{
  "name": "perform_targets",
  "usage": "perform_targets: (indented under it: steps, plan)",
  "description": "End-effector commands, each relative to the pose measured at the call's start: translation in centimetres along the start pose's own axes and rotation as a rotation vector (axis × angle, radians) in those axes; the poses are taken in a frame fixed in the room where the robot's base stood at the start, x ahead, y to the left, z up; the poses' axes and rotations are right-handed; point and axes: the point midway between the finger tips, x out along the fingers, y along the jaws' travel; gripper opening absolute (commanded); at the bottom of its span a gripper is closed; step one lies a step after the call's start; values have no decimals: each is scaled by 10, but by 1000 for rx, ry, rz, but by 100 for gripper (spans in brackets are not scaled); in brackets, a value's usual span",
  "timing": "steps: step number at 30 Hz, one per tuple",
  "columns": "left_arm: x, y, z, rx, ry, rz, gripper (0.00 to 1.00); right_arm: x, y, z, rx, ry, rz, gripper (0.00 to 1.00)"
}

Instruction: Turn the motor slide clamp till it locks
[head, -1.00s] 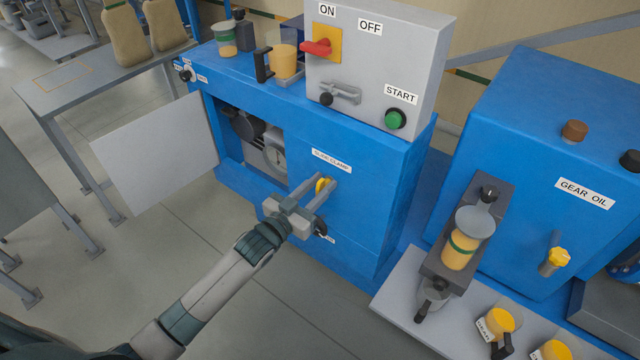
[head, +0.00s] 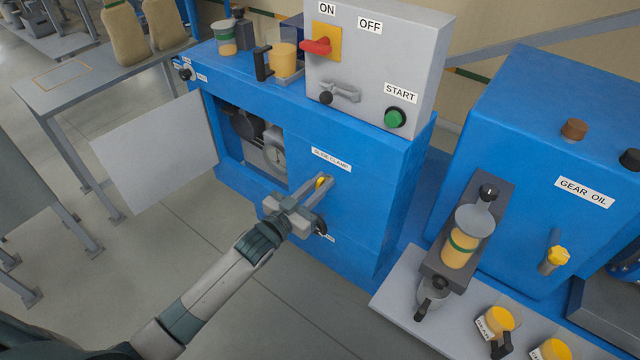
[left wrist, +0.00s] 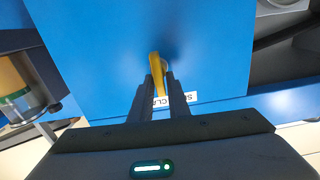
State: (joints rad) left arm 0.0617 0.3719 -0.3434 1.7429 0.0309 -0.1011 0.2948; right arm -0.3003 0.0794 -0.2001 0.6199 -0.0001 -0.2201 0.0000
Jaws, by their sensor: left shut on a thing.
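The slide clamp is a small yellow handle (head: 320,183) on the blue cabinet's front, just below a white label (head: 330,160) reading SLIDE CLAMP. My left gripper (head: 318,188) reaches it from the front and is shut on it. In the left wrist view the yellow handle (left wrist: 156,72) stands between the two grey fingertips (left wrist: 160,90), and the label lies partly hidden behind the fingers. Part of the handle is hidden by the fingers in the head view. My right gripper does not show.
A black knob (head: 321,225) sits just below the gripper. The grey control box (head: 375,70) stands on top. Floor in front is free.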

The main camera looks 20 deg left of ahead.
Motion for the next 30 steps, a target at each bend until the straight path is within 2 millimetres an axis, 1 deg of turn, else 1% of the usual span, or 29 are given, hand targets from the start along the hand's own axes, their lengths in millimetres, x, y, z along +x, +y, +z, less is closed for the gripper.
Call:
perform_targets:
  steps: [10,16,20,30]
  plan:
    - [0,1,2,47,-3,0,0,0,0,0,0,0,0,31]
    - [0,2,2,122,-4,0,0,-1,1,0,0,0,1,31]
    - [0,4,2,210,-4,0,0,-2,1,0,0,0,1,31]
    - [0,9,5,525,-5,1,0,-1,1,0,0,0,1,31]
